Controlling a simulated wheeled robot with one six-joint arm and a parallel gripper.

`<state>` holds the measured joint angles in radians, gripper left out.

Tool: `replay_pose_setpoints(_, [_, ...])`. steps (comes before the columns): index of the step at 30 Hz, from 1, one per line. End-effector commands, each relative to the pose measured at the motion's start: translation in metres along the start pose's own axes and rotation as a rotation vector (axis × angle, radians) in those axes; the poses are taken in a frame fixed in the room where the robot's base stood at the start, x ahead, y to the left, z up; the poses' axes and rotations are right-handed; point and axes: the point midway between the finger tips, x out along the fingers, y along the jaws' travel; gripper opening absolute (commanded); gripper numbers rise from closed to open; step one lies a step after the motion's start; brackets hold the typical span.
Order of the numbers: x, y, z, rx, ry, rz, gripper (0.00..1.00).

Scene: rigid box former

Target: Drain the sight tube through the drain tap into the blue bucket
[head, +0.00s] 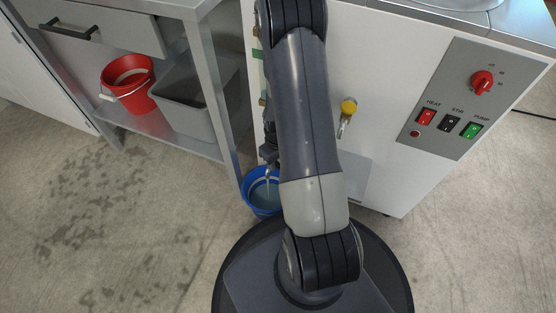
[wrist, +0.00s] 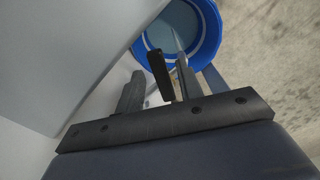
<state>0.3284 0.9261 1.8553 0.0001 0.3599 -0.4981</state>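The blue bucket (head: 249,201) stands on the floor between the bench leg and the white machine. Pale liquid lies in it, and a thin stream falls into it. The wrist view shows the bucket (wrist: 212,45) and the stream (wrist: 177,40) too. A black lever (wrist: 160,75), apparently the drain tap's handle, stands between the fingers of my gripper (wrist: 160,88). The fingers are apart, with a clear gap left of the lever; contact on its right I cannot tell. The tap body is mostly hidden. The sight tube's level cannot be read; fittings (head: 257,55) show at the machine's left edge.
The white machine has a yellow-knobbed valve (head: 348,106) and a switch panel (head: 470,100). A red bucket (head: 128,84) and a grey bin (head: 185,112) sit on the bench's lower shelf at left. Damp marks spot the floor at left. The front floor is free.

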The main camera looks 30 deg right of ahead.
Motion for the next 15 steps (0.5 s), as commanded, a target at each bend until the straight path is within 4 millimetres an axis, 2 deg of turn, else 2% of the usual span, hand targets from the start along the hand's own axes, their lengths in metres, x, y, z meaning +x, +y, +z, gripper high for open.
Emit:
replay_pose_setpoints(2, [-0.0001,0.0,0.0,0.0,0.0,0.0,0.28])
replay_pose_setpoints(12, [-0.0001,0.0,0.0001,0.0,0.0,0.0,0.01])
replay_pose_setpoints(15, [-0.0002,0.0,0.0001,0.0,0.0,0.0,0.0])
